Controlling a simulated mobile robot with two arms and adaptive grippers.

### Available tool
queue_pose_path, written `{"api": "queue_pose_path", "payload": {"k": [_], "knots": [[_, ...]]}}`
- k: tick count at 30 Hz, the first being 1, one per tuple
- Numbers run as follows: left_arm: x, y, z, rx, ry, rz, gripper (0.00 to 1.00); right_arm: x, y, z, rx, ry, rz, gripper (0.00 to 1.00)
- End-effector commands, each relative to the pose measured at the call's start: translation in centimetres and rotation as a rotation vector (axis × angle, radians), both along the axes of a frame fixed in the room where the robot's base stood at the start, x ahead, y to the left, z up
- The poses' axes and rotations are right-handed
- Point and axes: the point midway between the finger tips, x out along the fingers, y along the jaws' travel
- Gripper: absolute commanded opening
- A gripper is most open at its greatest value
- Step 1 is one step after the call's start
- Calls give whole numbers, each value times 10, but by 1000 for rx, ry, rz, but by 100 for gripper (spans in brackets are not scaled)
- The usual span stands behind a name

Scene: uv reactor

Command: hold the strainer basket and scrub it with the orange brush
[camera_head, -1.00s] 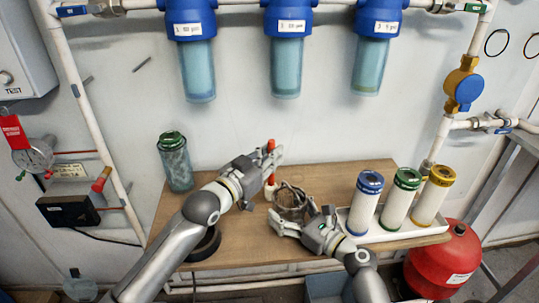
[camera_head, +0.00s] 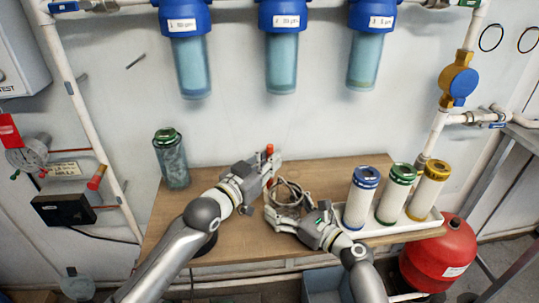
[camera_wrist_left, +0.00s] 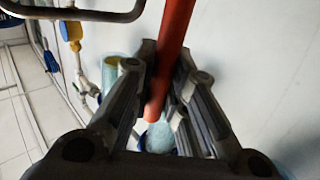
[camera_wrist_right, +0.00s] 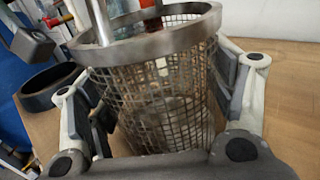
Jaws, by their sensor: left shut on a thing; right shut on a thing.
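My left gripper (camera_head: 270,172) is shut on the orange brush (camera_head: 269,151), whose handle stands between the fingers; the handle also shows in the left wrist view (camera_wrist_left: 171,50). My right gripper (camera_head: 284,216) is shut on the strainer basket (camera_head: 291,190), a metal mesh cylinder with a thick rim. In the right wrist view the basket (camera_wrist_right: 160,100) sits upright between the fingers. A reddish-brown shaft shows at its opening, with a pale patch behind the mesh below. I cannot tell whether the bristles touch the mesh.
A white tray (camera_head: 400,229) with blue-, green- and yellow-capped cartridges stands right of the basket. A green-lidded canister (camera_head: 172,160) stands at the table's back left. A black ring (camera_wrist_right: 48,86) lies on the wooden table (camera_head: 330,171). Blue-headed filter housings (camera_head: 281,60) hang above.

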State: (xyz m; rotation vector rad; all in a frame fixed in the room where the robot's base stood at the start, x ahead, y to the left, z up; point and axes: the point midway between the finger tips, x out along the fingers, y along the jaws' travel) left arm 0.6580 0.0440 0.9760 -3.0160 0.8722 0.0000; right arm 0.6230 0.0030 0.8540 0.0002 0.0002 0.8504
Motion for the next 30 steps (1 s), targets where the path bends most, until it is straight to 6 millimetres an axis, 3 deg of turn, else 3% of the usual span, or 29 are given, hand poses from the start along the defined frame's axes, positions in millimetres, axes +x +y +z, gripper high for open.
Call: {"api": "queue_pose_path", "payload": {"k": [8, 24, 30], "knots": [[-1, -1, -15, -1, 3, -1, 0, 0, 0, -1, -1, 1, 1, 50], [3, 3, -13, 0, 1, -1, 0, 0, 0, -1, -1, 1, 1, 50], [3, 3, -3, -1, -2, -1, 0, 0, 0, -1, -1, 1, 1, 50]]}}
